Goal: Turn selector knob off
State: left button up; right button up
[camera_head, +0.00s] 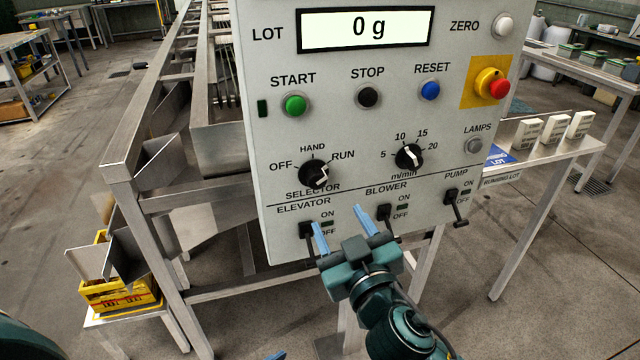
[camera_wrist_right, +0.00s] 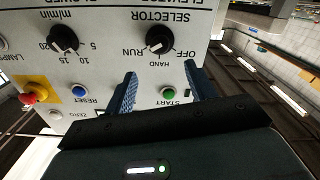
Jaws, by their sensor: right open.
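The selector knob (camera_head: 313,174) is a black rotary knob with a white mark, on the grey control panel (camera_head: 390,45). OFF is printed left of it, HAND above, RUN right. Its mark appears turned toward RUN, also in the upside-down right wrist view (camera_wrist_right: 160,40). My right gripper (camera_head: 340,225) is open and empty, its blue fingers below the knob in the head view and apart from it. In the wrist view the fingers (camera_wrist_right: 163,84) frame the knob from either side, short of it. Only a small blue tip at the head view's bottom edge may be my left gripper (camera_head: 277,356).
Elevator (camera_head: 306,230), blower (camera_head: 384,213) and pump (camera_head: 452,196) switches sit below the knob, close to my right fingers. The speed knob (camera_head: 409,156) is to the right. The green start button (camera_head: 295,104) is above. The red emergency stop (camera_head: 498,88) is at upper right.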

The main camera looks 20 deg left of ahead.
aim_at(318, 182)
jog(key=x, duration=1)
jog(key=shift+w+a+p, duration=0.25)
jog(key=shift+p, duration=0.1)
pick_arm(q)
jog(key=shift+a, duration=0.15)
pick_arm(e)
jog(key=shift+w+a, duration=0.4)
jog(key=shift+w, duration=0.15)
jog(key=c, duration=1)
jog(key=shift+o, duration=0.2)
